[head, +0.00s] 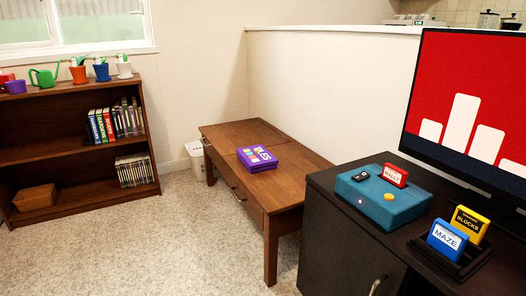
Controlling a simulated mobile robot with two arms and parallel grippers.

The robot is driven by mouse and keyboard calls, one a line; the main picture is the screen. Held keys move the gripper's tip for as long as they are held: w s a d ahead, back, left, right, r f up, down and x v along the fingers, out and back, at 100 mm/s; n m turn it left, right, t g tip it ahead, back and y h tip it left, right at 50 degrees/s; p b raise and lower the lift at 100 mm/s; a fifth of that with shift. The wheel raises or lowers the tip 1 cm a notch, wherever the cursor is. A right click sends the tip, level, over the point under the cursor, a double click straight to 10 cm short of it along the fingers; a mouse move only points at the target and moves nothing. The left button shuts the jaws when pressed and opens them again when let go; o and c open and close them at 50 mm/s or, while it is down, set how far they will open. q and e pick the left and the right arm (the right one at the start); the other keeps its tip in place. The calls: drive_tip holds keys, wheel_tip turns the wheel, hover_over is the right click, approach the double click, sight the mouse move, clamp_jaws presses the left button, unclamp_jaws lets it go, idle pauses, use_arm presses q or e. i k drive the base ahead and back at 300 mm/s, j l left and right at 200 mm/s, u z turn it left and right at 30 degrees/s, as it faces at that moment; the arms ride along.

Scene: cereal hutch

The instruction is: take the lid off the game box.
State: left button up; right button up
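A purple game box (257,159) with lettering and coloured squares on its top lies on a low brown wooden table (224,134). Its lid appears to be on, with a seam along the side. Nothing is touching the box. Neither of my grippers is in the head view.
A black TV stand (334,222) at right holds a teal console (383,196), a red cartridge (394,175), blue and yellow cartridges and a screen (470,105). A brown bookshelf (73,198) stands at left. Carpet (190,245) is clear in front.

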sight(255, 156)
drive_tip(key=i+j+z, duration=0.1)
drive_tip(key=z, duration=0.3)
drive_tip(key=j+z, duration=0.1)
drive_tip(key=z, duration=0.3)
drive_tip(key=i+j+z, duration=0.1)
drive_tip(key=z, duration=0.25)
drive_tip(key=j+z, duration=0.15)
drive_tip(key=z, duration=0.25)
drive_tip(key=j+z, duration=0.25)
drive_tip(key=j, duration=0.5)
drive_tip(key=i+j+z, duration=0.1)
drive_tip(key=j+z, duration=0.15)
drive_tip(key=j, duration=0.5)
drive_tip(key=j+z, duration=0.25)
drive_tip(key=j, duration=0.5)
drive_tip(key=k+j+z, duration=0.25)
drive_tip(key=j, duration=0.45)
drive_tip(key=k+j, duration=0.1)
drive_tip(key=j, duration=1.05)
drive_tip(key=k, duration=0.05)
